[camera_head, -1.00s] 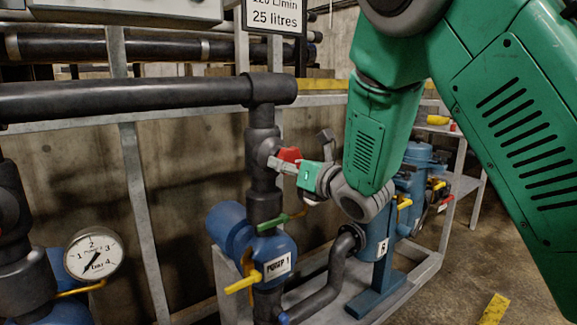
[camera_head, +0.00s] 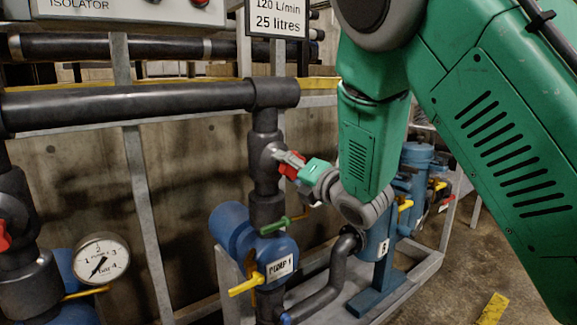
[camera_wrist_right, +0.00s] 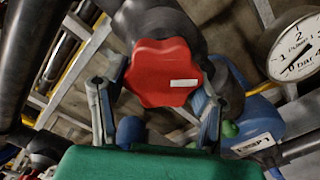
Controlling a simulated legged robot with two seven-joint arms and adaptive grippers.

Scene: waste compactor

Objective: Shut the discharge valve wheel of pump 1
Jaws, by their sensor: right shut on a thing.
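The red lobed valve wheel (camera_head: 289,171) sits on the side of the black vertical discharge pipe (camera_head: 264,150) above the blue pump (camera_head: 272,255) labelled PUMP 1. In the right wrist view, the red wheel (camera_wrist_right: 165,73) faces the camera, with a white mark on it. My right gripper (camera_head: 287,163) is at the wheel. In the wrist view, the right gripper's grey fingers (camera_wrist_right: 157,100) lie on either side of the wheel, shut on it. In the head view, the fingers and green palm partly hide the wheel. My left gripper is not in view.
A pressure gauge (camera_head: 102,259) stands at left. A thick black pipe (camera_head: 130,105) runs horizontally. A blue vessel (camera_head: 372,240) is behind my right arm.

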